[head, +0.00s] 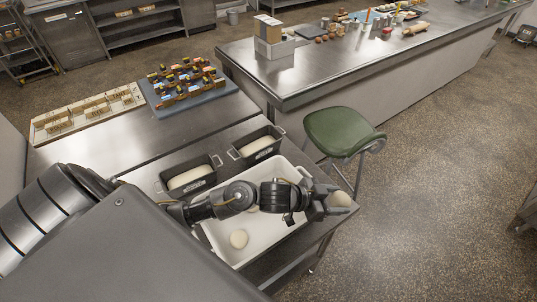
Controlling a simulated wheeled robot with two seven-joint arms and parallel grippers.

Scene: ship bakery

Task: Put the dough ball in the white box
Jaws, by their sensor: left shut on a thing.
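My left arm reaches in from the left, across the white box (268,236). My right gripper is not in view.
Two dark loaf tins with dough, a left one (189,177) and a right one (258,144), stand behind the box. A green stool (341,131) is close to the table's right side. A blue tray (205,94) of small items and a wooden board lie farther back.

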